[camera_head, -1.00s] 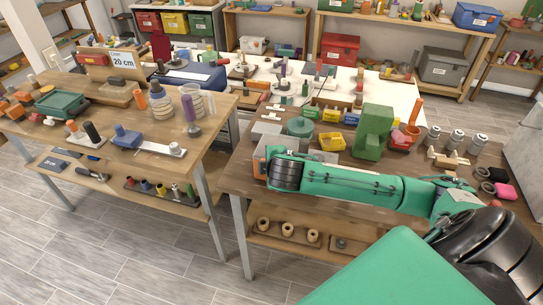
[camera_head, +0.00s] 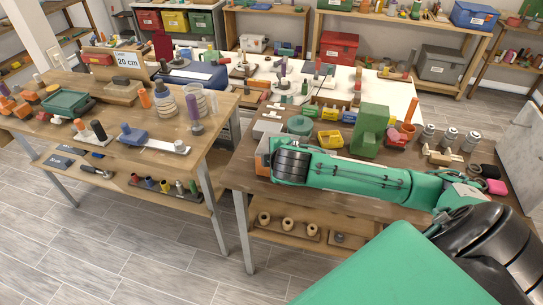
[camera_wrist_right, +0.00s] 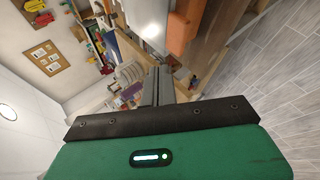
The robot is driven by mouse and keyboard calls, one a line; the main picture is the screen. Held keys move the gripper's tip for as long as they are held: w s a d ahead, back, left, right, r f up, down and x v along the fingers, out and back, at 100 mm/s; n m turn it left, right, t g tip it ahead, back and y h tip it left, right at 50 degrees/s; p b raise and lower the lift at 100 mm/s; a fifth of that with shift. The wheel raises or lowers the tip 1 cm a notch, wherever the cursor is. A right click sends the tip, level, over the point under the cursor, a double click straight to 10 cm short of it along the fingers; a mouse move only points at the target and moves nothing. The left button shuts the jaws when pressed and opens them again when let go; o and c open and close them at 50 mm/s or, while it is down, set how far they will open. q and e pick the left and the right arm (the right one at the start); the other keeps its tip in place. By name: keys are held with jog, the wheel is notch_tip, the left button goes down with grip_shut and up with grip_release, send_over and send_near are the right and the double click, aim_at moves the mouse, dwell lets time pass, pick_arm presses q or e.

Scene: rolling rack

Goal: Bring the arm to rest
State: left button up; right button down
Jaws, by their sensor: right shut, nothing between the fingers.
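My right arm (camera_head: 365,178) is green with black joints. It comes in from the lower right of the head view and lies across the view of the right table, with its dark wrist joint (camera_head: 291,164) at the left end. The gripper itself cannot be made out in the head view. In the right wrist view my right gripper (camera_wrist_right: 158,85) shows as two dark fingers close together, shut and empty. My left arm and gripper are not in view.
The right wooden table (camera_head: 238,172) carries a green block (camera_head: 370,130), a yellow bin (camera_head: 330,140) and several metal cylinders near the arm. The left table (camera_head: 30,125) holds many small parts. Grey floor (camera_head: 150,255) lies open between and before the tables.

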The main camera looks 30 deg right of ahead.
jog(key=v, duration=0.3)
jog(key=f+b+v, duration=0.1)
jog(key=v, duration=0.1)
jog(key=shift+s+a+r, duration=0.1)
jog(key=shift+s+a, duration=0.2)
jog(key=shift+s, duration=0.15)
